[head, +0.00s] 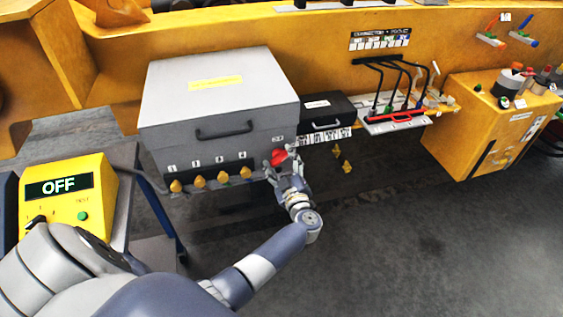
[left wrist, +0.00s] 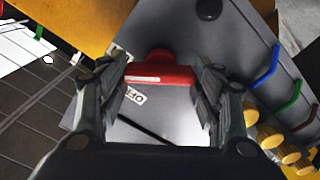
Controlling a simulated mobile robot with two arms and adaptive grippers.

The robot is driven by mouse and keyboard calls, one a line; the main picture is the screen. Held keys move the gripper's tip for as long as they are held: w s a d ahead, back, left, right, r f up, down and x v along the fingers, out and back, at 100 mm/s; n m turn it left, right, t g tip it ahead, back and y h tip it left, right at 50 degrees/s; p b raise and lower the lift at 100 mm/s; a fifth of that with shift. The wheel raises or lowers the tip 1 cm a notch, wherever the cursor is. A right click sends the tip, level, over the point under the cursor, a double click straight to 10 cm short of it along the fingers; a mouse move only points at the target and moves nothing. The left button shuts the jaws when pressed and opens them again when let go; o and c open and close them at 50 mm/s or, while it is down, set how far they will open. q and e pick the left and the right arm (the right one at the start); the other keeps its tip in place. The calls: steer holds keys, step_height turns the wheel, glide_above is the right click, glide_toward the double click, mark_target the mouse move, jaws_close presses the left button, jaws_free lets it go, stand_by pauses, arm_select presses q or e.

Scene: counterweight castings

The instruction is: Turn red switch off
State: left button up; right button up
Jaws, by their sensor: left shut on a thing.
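The red switch (head: 279,157) sits at the right end of the front of a grey box (head: 215,85) with a handle. In the left wrist view the red switch (left wrist: 161,72) lies between the two fingers. My left gripper (head: 288,170) reaches it from the front and is shut on it; the fingers partly hide it in the head view. It also shows in the left wrist view (left wrist: 160,95), with a white label below the switch. My right gripper does not show.
Yellow knobs (head: 222,178) line the box's lower front edge. A yellow unit (head: 68,200) with a display reading OFF stands at left.

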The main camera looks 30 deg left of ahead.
arm_select(q)
steer(key=n, duration=0.2)
steer(key=n+b, duration=0.2)
steer(key=n, duration=0.1)
steer(key=shift+s+a+f+n, duration=0.1)
steer(key=shift+f+n, duration=0.15)
steer(key=shift+n, duration=0.05)
steer(key=shift+n+b, duration=1.1)
steer(key=shift+n, duration=0.8)
steer(key=shift+r, duration=0.1)
steer(key=o, duration=1.1)
steer(key=shift+c, duration=0.2)
steer(key=shift+r, duration=0.1)
